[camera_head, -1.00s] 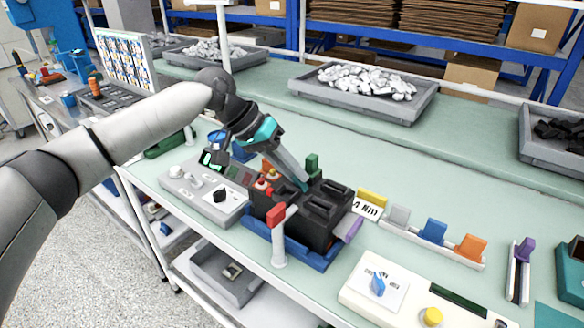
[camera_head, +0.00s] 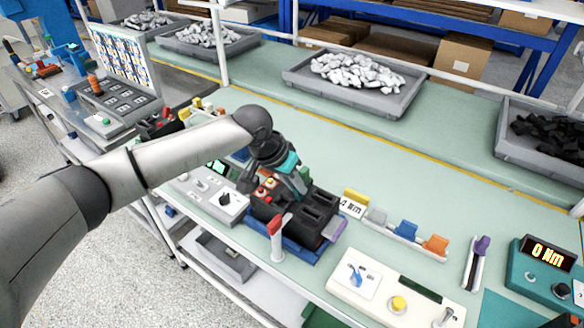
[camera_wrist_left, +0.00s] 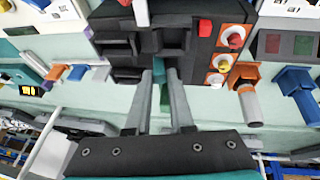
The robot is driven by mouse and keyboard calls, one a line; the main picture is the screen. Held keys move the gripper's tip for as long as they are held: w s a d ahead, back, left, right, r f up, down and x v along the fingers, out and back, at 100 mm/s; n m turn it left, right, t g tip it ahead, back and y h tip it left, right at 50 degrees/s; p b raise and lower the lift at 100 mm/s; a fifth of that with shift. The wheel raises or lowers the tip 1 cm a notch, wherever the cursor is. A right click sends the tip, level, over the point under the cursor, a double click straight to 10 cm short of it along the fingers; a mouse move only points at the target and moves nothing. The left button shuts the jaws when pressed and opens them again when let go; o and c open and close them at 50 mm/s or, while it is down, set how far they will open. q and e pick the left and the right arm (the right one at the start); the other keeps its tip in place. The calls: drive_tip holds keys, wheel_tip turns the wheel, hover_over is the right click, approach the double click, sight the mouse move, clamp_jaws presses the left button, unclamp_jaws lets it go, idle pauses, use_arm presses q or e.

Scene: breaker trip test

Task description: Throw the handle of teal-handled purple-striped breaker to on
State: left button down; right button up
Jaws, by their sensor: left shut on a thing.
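The breaker block (camera_head: 318,208) is a black unit with several dark slots, sitting in a blue holder (camera_head: 305,254) on the bench. My left gripper (camera_head: 300,190) comes down on it from above, tilted, with its fingertips at the block's top. In the left wrist view the two fingers (camera_wrist_left: 161,76) are closed around a narrow teal-green handle (camera_wrist_left: 163,94), in front of the black breaker block (camera_wrist_left: 200,42). The fingers hide part of the handle, and I cannot make out a purple stripe. My right gripper is not in view.
A grey panel with knobs (camera_head: 190,190) stands left of the block, and a red-topped post (camera_head: 275,240) in front. A rack with blue and orange tabs (camera_head: 405,240) and a white panel (camera_head: 345,292) lie to the right. The bench behind is mostly clear.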

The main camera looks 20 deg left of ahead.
use_arm(q)
drive_tip(key=shift+s+d+r+m+t+y+p, duration=0.15)
drive_tip(key=shift+d+y+p, duration=0.35)
drive_tip(key=shift+p, duration=0.8)
drive_tip(key=shift+s+d+m+t+y+p, duration=0.15)
drive_tip(key=shift+d+t+y+p, duration=0.3)
drive_tip(key=shift+p, duration=0.85)
drive_tip(key=shift+s+d+r+m+y+p, duration=0.25)
drive_tip(key=shift+y+p, duration=0.4)
drive_tip(key=shift+p, duration=0.65)
drive_tip(key=shift+d+f+t+y+p, duration=0.5)
drive_tip(key=shift+y+p, duration=0.2)
drive_tip(key=shift+y, duration=0.2)
drive_tip(key=shift+s+d+f+m+t+y, duration=0.25)
drive_tip(key=shift+d+y, duration=0.2)
drive_tip(key=shift+y, duration=0.55)
drive_tip(key=shift+f, duration=0.1)
drive_tip(key=c, duration=1.1)
unclamp_jaws()
drive_tip(key=shift+o, duration=0.2)
drive_tip(key=shift+p, duration=0.3)
drive_tip(key=p+v, duration=0.1)
drive_tip(key=v, duration=1.4)
drive_tip(key=shift+s+d, duration=0.1)
